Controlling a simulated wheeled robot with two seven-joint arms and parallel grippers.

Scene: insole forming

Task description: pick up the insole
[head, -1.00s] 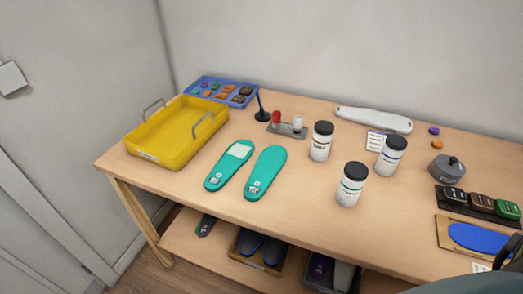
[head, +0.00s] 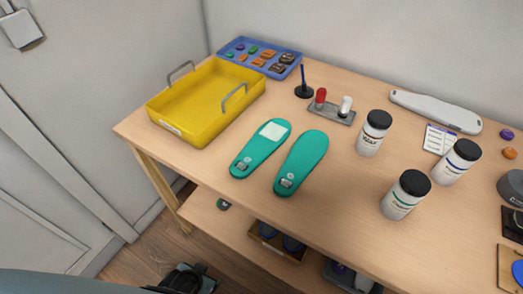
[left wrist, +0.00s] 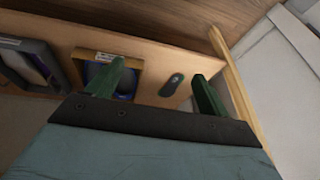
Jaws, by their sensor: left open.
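Two teal insoles lie flat side by side on the table near its front edge in the head view. The left insole (head: 254,157) has a pale patch at its far end. The right insole (head: 303,160) is plain teal, with a small printed mark near its near end. In the left wrist view my left gripper (left wrist: 156,86) is open, its two green fingers wide apart with nothing between them. It faces the lower shelf, where a small dark flat piece (left wrist: 172,84) lies beyond the fingers. My right gripper is not in view.
A yellow tray (head: 180,130) stands left of the insoles, with a blue tray (head: 235,43) behind it. White bottles with black lids (head: 405,195) stand to the right. The lower shelf (head: 205,212) holds an open-topped box (head: 277,243). The wall closes off the back.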

